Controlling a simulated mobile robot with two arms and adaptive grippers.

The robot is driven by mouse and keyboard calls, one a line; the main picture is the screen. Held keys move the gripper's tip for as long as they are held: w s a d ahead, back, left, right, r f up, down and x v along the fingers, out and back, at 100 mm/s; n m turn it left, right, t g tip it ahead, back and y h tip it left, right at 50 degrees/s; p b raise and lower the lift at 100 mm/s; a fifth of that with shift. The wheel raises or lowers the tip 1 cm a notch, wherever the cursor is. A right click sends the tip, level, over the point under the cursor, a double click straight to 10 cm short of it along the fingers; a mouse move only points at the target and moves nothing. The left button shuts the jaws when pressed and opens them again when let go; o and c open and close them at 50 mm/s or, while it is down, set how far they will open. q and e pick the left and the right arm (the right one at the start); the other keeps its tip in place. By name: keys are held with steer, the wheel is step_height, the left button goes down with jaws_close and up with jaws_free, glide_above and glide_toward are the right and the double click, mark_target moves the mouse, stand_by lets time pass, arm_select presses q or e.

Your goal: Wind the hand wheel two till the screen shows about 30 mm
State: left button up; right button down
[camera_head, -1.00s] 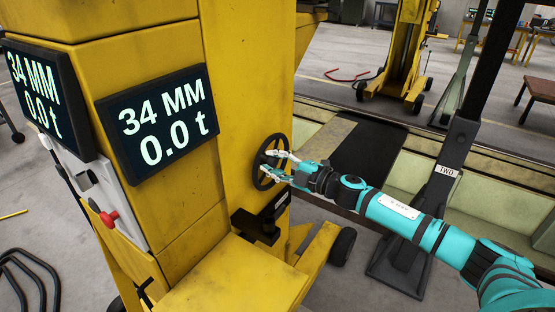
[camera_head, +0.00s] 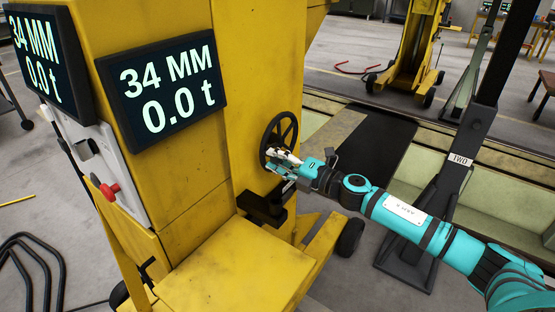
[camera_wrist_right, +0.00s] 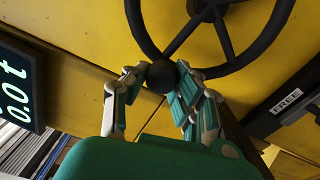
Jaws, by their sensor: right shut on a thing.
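The black spoked hand wheel (camera_head: 265,141) stands on the side of the yellow lifting jack (camera_head: 225,190). It also shows in the right wrist view (camera_wrist_right: 282,30). My right gripper (camera_head: 278,158) is at the lower part of the wheel. In the right wrist view its fingers (camera_wrist_right: 160,90) are shut on the round black knob (camera_wrist_right: 163,76) at the rim. The screen (camera_head: 165,92) on the jack reads 34 MM and 0.0 t. A second screen (camera_head: 38,60) at the left edge shows the same, partly cut off. My left gripper is not in view.
A black block (camera_head: 262,208) juts out below the wheel. A FREE label (camera_wrist_right: 287,101) shows in the right wrist view. A dark post marked TWO (camera_head: 461,160) stands behind my right arm. A red button (camera_head: 110,190) is on the jack's left panel.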

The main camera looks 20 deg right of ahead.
steer(key=shift+f, duration=0.1)
stand_by(0.3)
steer(key=c, duration=1.1)
jaws_free()
steer(key=shift+s, duration=0.1)
steer(key=v, duration=1.2)
steer(key=shift+d, duration=0.1)
